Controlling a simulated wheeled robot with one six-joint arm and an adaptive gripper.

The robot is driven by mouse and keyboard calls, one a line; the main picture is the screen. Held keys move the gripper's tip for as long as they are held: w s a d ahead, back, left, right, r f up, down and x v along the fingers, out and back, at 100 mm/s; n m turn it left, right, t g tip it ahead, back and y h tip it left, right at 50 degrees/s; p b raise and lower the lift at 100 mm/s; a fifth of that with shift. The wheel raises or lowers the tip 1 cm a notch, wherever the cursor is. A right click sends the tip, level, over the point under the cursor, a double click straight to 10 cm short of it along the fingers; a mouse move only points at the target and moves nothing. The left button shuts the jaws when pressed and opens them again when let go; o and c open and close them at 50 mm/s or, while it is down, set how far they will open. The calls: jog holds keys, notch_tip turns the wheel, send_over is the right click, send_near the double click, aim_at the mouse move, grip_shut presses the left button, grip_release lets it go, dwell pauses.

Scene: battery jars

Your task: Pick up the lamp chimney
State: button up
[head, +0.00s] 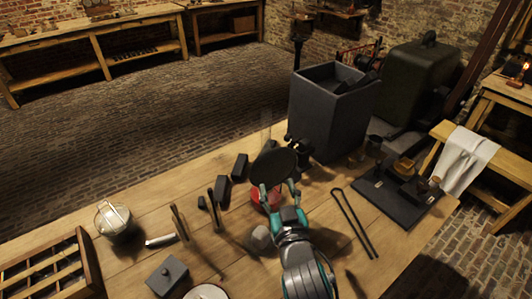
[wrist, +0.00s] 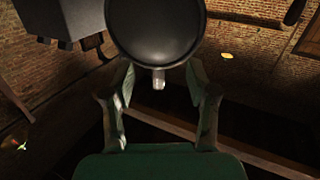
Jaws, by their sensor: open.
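The lamp chimney looks like a faint clear glass tube (head: 265,134) standing upright above a dark round disc (head: 273,166) in the head view. A red lamp body (head: 268,197) shows below the disc. In the wrist view the dark disc (wrist: 155,27) fills the top middle, and a short piece of clear glass (wrist: 158,79) shows beneath its edge. Most of the glass there is hidden. My gripper (head: 281,188) is open, with its fingers by the disc and the red body. In the wrist view my gripper (wrist: 160,88) has its fingers apart, one either side of the glass piece; contact cannot be told.
A large grey box (head: 325,115) stands behind to the right. Black blocks (head: 223,190) and upright rods stand left of the lamp. Tongs (head: 355,222) and a dark tray (head: 395,200) lie to the right.

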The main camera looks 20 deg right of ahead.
jog(key=m+h, duration=0.2)
send_near(266, 131)
jog(key=x, duration=0.6)
jog(key=shift+d+r, duration=0.2)
jog(key=shift+r, duration=0.15)
jog(key=shift+f+x, duration=0.15)
jog(key=shift+x, duration=1.2)
jog(key=shift+f+x, duration=0.2)
jog(key=shift+x, duration=1.15)
jog(key=shift+a, duration=0.15)
jog(key=shift+c, duration=0.3)
grip_shut()
